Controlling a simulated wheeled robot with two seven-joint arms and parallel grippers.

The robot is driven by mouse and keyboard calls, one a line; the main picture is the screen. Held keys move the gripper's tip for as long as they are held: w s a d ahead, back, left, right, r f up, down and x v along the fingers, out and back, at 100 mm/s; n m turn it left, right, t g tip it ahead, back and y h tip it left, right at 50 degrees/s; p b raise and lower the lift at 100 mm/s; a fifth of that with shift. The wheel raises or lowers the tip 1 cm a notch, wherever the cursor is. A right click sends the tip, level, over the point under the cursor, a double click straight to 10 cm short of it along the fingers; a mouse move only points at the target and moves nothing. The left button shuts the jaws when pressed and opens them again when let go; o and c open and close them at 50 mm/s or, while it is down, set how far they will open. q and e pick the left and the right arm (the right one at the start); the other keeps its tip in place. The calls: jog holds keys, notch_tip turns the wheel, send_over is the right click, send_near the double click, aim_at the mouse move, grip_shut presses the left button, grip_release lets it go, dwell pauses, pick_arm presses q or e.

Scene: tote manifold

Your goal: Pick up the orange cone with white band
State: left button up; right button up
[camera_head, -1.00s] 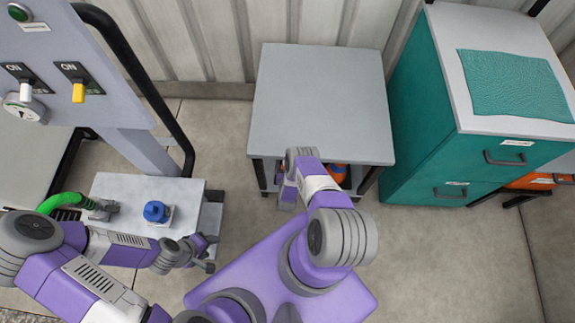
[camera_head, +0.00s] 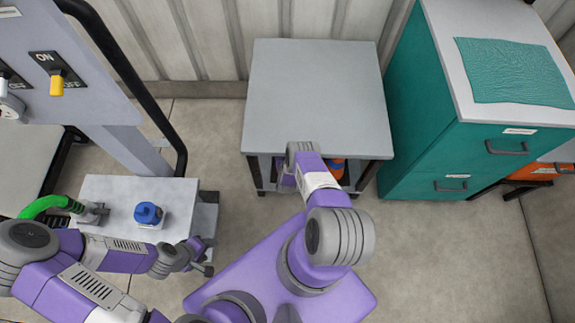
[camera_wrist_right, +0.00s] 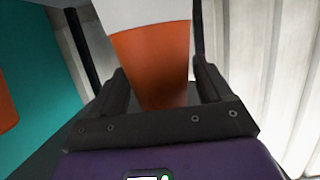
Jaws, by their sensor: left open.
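The orange cone with a white band (camera_wrist_right: 152,55) fills the middle of the right wrist view, between the two dark fingers of my right gripper (camera_wrist_right: 160,85). Its orange part narrows toward the palm, with the white part above. I cannot tell whether the fingers touch it. In the head view a bit of orange (camera_head: 337,168) shows under the front edge of the grey table (camera_head: 318,95), beside my right arm, which hides the rest along with my right gripper. My left gripper (camera_head: 203,258) is open and empty, beside the small grey cart at left.
The cart (camera_head: 110,190) carries a blue knob (camera_head: 148,214) and a green hose (camera_head: 45,205). A panel with a yellow switch (camera_head: 57,85) stands behind it. A teal cabinet (camera_head: 425,135) stands close to the table's right. Orange shows again at the far right (camera_head: 535,171). The floor at lower right is clear.

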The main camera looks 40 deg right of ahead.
grip_shut()
dwell(0.4)
